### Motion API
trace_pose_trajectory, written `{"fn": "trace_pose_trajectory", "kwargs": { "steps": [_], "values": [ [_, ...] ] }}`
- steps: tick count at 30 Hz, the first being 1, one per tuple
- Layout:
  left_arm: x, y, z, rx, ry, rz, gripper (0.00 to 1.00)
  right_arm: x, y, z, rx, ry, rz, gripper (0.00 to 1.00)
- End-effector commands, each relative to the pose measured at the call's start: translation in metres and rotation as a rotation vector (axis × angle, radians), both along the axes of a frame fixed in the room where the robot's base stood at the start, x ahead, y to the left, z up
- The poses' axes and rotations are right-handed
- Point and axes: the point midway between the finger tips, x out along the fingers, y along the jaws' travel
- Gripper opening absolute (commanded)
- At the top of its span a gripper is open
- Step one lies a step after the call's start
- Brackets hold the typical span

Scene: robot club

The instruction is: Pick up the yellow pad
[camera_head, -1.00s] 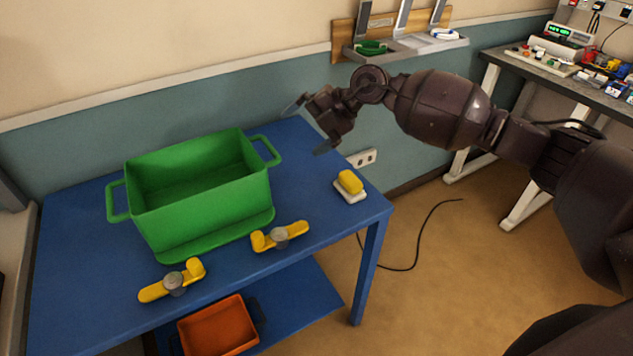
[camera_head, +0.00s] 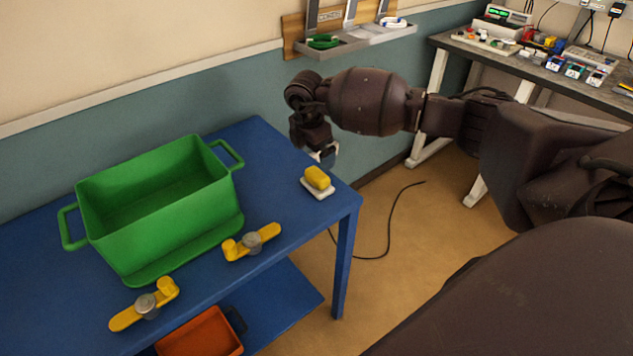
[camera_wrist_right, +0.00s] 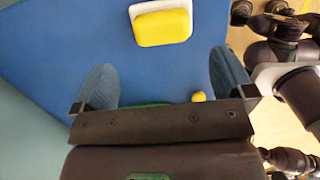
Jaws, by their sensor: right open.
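The yellow pad (camera_head: 317,177) sits on a small white holder (camera_head: 318,191) near the right end of the blue table (camera_head: 275,165). My right gripper (camera_head: 324,153) is just behind and above the pad, pointing down, apart from it. In the right wrist view the pad (camera_wrist_right: 163,28) lies at the top, beyond and between the two spread fingers of the right gripper (camera_wrist_right: 165,80). The right gripper is open and empty. My left gripper does not show in these views.
A green bin (camera_head: 160,220) with handles stands on the table to the left. Two yellow-armed pieces, one (camera_head: 250,242) nearer the pad and one (camera_head: 145,305) at front left, lie by the front edge. An orange bin (camera_head: 203,335) is below. A wall shelf (camera_head: 360,40) is behind.

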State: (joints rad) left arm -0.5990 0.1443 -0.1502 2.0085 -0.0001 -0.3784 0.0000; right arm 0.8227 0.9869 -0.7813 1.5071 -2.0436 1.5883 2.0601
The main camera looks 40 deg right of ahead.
Motion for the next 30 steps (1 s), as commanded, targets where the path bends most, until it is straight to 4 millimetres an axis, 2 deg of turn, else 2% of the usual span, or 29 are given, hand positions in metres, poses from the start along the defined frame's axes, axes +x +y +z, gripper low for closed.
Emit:
{"fn": "trace_pose_trajectory", "kwargs": {
  "steps": [3,11,21,29,30],
  "values": [
    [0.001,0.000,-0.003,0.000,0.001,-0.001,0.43,0.000,-0.002,-0.020,0.002,0.003,0.000,1.00],
    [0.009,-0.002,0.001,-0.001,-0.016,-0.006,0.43,0.000,-0.004,-0.035,0.001,0.001,0.001,1.00],
    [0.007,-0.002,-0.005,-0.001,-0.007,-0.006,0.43,-0.002,-0.010,-0.078,0.001,0.003,0.001,1.00],
    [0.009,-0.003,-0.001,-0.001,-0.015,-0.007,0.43,-0.001,-0.011,-0.079,0.001,-0.001,0.002,1.00],
    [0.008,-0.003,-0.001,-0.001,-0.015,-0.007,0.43,-0.001,-0.011,-0.079,0.001,-0.001,0.002,0.94]
  ]
}}
